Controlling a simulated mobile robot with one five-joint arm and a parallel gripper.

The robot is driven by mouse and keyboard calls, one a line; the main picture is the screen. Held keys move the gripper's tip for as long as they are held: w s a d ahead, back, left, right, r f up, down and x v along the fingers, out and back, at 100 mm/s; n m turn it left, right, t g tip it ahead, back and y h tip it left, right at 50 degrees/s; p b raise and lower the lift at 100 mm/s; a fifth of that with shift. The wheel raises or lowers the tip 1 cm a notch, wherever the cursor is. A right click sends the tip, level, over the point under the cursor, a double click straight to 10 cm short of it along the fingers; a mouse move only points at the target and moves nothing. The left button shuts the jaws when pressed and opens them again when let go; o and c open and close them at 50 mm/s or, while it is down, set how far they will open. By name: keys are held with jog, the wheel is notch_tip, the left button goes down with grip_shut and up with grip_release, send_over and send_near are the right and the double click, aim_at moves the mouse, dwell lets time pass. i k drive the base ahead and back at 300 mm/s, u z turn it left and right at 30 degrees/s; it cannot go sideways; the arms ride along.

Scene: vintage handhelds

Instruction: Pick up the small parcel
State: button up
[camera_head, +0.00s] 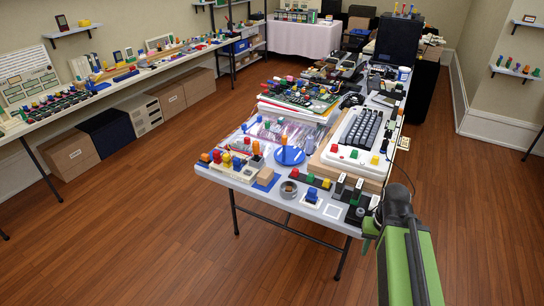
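A small tan box (265,177), which looks like the small parcel, sits on a blue pad near the front edge of the long middle table (225,183). My green and dark arm reaches up from the bottom right to the table's front right corner. The end of my arm, with my gripper (371,229), is small and partly hidden there, and I cannot make out its fingers clearly. It is well to the right of the tan box and apart from it.
A keyboard (357,137) lies behind. Wooden floor is free in front and to the right.

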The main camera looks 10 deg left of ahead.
aim_at(265, 176)
jog(key=u, duration=0.05)
jog(key=i, duration=1.35)
jog(key=u, duration=1.3)
jog(key=k, duration=0.15)
jog(key=u, duration=2.35)
jog(key=k, duration=0.85)
jog(key=z, duration=0.2)
jog(key=i, duration=0.85)
jog(key=u, duration=0.1)
